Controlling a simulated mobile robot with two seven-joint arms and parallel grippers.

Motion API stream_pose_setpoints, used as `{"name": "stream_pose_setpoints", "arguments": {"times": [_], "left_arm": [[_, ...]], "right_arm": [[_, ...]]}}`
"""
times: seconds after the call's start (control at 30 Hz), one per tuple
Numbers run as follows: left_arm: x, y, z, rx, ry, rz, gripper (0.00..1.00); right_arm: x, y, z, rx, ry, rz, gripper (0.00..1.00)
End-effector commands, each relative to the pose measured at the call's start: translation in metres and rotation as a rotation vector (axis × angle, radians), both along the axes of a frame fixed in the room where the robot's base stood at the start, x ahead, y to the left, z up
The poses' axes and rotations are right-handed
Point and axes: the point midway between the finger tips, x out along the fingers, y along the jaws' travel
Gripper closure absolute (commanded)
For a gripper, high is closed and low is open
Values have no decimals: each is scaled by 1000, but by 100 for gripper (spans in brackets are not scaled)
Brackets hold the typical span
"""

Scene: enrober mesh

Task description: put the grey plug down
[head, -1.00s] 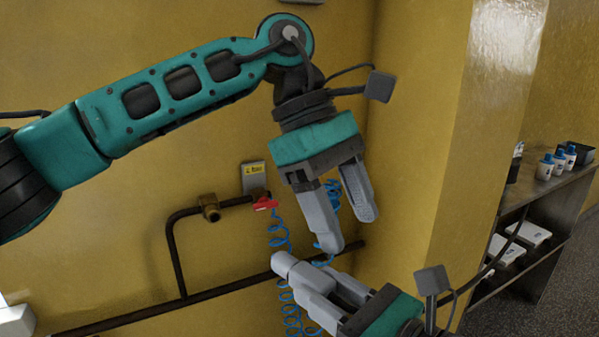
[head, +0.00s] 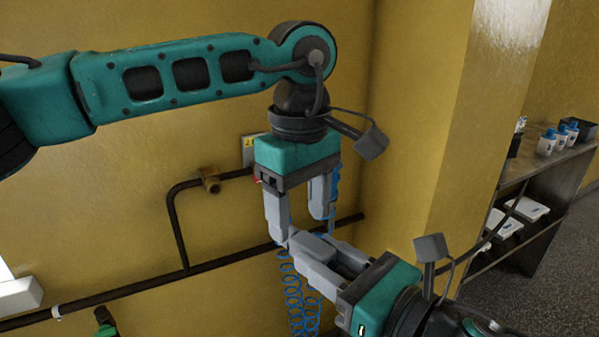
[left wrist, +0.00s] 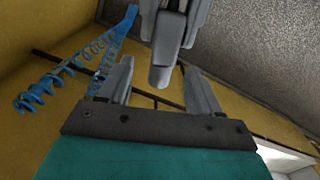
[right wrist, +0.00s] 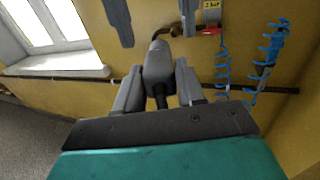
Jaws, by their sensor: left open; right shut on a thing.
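The grey plug (right wrist: 158,68) sits between the fingers of my right gripper (head: 314,246), with a dark cord at its lower end. My right gripper is shut on it; in the head view I cannot tell the plug from the grey fingers. My left gripper (head: 303,226) is open and points down just above the right fingertips. In the left wrist view the right gripper's grey parts (left wrist: 165,50) show beyond and between the open left fingers. In the right wrist view the left fingers (right wrist: 155,28) hang on both sides beyond the plug. I cannot tell whether they touch it.
A dark pipe (head: 228,259) with a brass fitting (head: 212,184) runs along the yellow wall. Blue coiled hoses (head: 292,290) hang behind the grippers. A shelf (head: 545,160) with bottles and white boxes stands at right. A window (right wrist: 55,25) is in the right wrist view.

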Motion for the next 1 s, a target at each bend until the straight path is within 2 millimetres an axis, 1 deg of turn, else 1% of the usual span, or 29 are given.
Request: {"name": "stream_pose_setpoints", "arguments": {"times": [0.03, 0.1, 0.2, 0.33, 0.57, 1.0], "left_arm": [[0, 0, -8, 0, 1, 1, 36], [0, 0, -16, 1, 2, 1, 36], [0, 0, -23, -1, 1, 0, 36], [0, 0, -28, 0, 0, 0, 36], [0, 0, -28, -1, -1, 0, 36], [0, 0, -28, -2, -1, 0, 77]], "right_arm": [[0, 0, 2, 2, -4, 1, 100], [0, 0, 2, 2, -4, 1, 100], [0, 0, 2, 2, -4, 1, 100], [0, 0, 2, 2, -4, 1, 100], [0, 0, 2, 2, -4, 1, 100], [-1, 1, 2, 2, -4, 3, 100]]}}
